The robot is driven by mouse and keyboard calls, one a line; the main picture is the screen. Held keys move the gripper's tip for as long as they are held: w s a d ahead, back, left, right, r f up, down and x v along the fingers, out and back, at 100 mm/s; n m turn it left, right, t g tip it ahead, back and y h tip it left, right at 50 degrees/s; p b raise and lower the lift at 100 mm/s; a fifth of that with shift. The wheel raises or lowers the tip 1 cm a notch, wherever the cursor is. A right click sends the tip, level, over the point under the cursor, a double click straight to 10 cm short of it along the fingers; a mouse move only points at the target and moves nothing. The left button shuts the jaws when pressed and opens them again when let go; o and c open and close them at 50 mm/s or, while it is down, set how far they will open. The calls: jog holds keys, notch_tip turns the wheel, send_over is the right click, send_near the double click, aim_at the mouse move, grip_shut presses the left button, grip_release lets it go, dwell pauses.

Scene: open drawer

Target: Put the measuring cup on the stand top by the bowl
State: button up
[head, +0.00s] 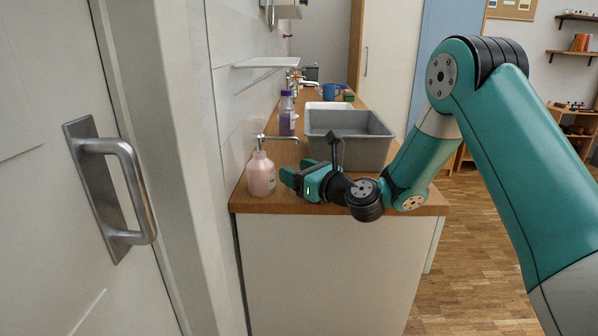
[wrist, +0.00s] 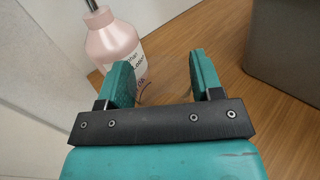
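My gripper (head: 293,175) is over the near end of the wooden counter (head: 300,204), just right of a pink pump bottle (head: 261,175). The pink bottle (wrist: 115,48) stands beyond the left finger there. I cannot tell whether they touch.
A grey basin (head: 350,152) stands on the counter right behind my gripper; its side (wrist: 290,50) shows at the wrist view's right. A purple-capped bottle (head: 287,117) and a blue mug (head: 329,92) are farther back. A door handle (head: 130,190) is at the near left.

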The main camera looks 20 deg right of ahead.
jog(key=o, duration=0.4)
jog(key=shift+s, duration=0.1)
jog(key=shift+s+d+f, duration=0.1)
jog(key=shift+s+d, duration=0.15)
jog(key=shift+s, duration=0.05)
jog(key=b+v, duration=1.1)
jog(key=v, duration=0.5)
jog(key=shift+s, duration=0.2)
